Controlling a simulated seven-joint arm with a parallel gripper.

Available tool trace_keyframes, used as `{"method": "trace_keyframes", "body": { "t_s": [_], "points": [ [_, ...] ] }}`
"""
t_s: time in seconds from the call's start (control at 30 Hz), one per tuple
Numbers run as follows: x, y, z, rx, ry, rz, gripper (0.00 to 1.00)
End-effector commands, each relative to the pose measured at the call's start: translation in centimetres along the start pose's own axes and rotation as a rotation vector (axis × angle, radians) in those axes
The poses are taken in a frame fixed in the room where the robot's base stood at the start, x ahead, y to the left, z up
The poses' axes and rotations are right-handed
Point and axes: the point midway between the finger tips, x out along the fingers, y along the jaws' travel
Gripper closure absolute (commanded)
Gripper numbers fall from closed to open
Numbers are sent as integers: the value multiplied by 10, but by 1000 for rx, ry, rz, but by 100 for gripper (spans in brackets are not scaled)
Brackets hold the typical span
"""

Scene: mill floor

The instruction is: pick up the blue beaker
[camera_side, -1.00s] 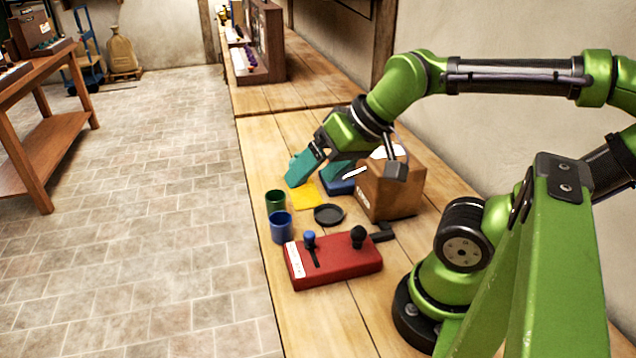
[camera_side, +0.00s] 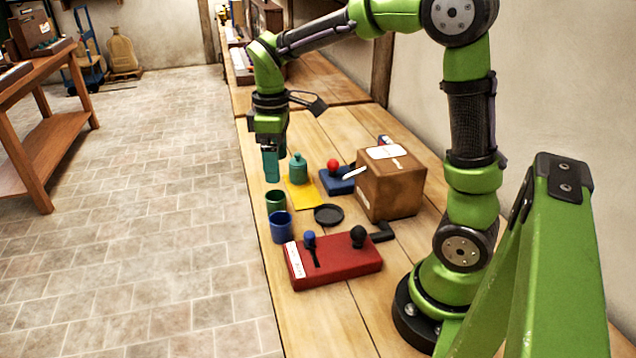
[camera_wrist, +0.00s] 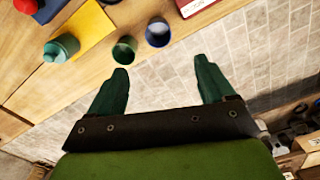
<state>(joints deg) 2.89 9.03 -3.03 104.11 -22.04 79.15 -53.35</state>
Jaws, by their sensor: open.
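The blue beaker (camera_side: 281,227) stands upright near the left edge of the wooden bench, beside the red control box. In the wrist view the blue beaker (camera_wrist: 158,32) shows at the top centre, seen from above with its mouth open. My gripper (camera_side: 271,170) points down behind the green beaker in the side view, apart from the blue beaker. In the wrist view my gripper (camera_wrist: 160,80) has its two teal fingers spread, with nothing between them but the floor beyond.
A green beaker (camera_side: 275,201) stands right behind the blue one. A red box with levers (camera_side: 335,262), a black dish (camera_side: 328,214), a yellow sheet (camera_side: 303,196), a teal bottle (camera_side: 298,167), a blue block with a red knob (camera_side: 338,182) and a cardboard box (camera_side: 390,190) are close by.

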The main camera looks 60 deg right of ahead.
Motion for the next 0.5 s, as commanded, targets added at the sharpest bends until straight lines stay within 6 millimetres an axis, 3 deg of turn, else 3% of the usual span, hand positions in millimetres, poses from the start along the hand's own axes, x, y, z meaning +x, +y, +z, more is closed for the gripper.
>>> {"method": "trace_keyframes", "body": {
  "t_s": [0.5],
  "points": [
    [100, -1, 0, -6, -2, -3, 18]
  ]
}}
